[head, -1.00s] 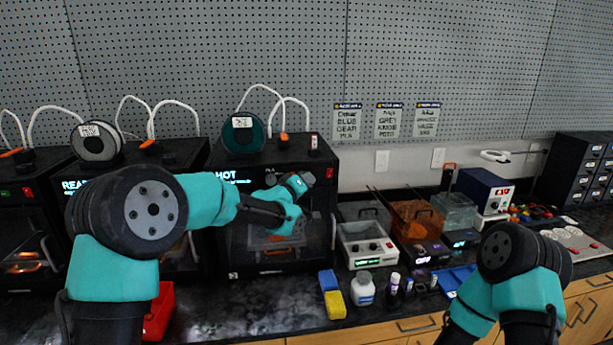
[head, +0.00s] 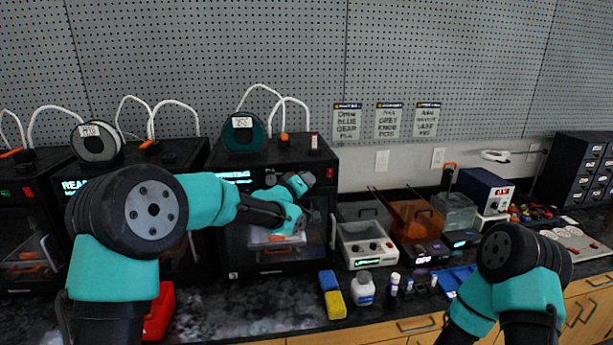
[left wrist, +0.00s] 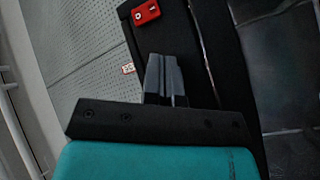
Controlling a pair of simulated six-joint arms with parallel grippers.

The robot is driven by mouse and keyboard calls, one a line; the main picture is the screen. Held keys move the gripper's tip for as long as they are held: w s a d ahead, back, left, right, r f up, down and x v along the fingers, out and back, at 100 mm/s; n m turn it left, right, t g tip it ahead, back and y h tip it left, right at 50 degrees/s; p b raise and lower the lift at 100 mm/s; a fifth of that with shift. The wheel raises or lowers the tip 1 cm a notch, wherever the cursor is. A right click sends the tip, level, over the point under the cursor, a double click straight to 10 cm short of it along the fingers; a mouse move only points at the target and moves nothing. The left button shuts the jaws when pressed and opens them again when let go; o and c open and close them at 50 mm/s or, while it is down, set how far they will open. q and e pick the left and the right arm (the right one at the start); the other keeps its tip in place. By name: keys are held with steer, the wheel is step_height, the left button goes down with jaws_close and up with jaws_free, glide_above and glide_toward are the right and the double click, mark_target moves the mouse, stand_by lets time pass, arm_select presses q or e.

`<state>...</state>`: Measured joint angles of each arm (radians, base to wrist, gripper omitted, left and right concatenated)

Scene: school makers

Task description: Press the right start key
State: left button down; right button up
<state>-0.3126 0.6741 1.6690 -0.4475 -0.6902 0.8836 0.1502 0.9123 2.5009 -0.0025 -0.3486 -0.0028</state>
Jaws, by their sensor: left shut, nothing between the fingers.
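The right printer (head: 265,160) is a black box with a cyan display (head: 234,175) whose partly hidden text seems to end in "NTING". Its red start key (head: 329,173) sits at the upper right of its front. In the left wrist view a red key block (left wrist: 146,12) shows on a black panel, beyond my fingertips. My left gripper (head: 307,179) is shut and empty, in front of the printer just left of the key. Its grey fingers (left wrist: 165,62) are together in the left wrist view, apart from the red block in the picture. My right gripper is out of view.
Two more printers stand to the left; the middle display (head: 74,185) starts with "REA". A red box (head: 159,312) lies on the counter.

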arm_select(q)
steer(key=shift+s+d, duration=0.1)
steer(key=shift+s, duration=0.35)
steer(key=s+d, duration=0.1)
steer(key=s, duration=0.5)
stand_by(0.5)
steer(key=shift+w, duration=0.1)
stand_by(0.4)
steer(key=s+a+f+n+g+y, duration=0.1)
steer(key=s+a+f+g+y, duration=0.15)
steer(key=f, duration=0.75)
steer(key=s+a+f+n+g+y, duration=0.15)
steer(key=s+a+f, duration=0.25)
steer(key=f, duration=0.5)
steer(key=s+a+f+g+y, duration=0.1)
steer(key=s+a+f+g, duration=0.2)
steer(key=f, duration=0.7)
steer(key=s+a+f+m+g+y, duration=0.1)
steer(key=s+a+f+g, duration=0.2)
steer(key=s+f, duration=0.7)
steer(key=s+a+f+m+g+y, duration=0.1)
steer(key=s+a+f+g, duration=0.3)
steer(key=s, duration=1.3)
steer(key=a+f+m, duration=0.1)
steer(key=a+f, duration=0.3)
steer(key=f, duration=0.2)
steer(key=shift+s+a+f+g, duration=0.2)
steer(key=shift+s+f+g, duration=0.1)
steer(key=shift+s+f, duration=0.1)
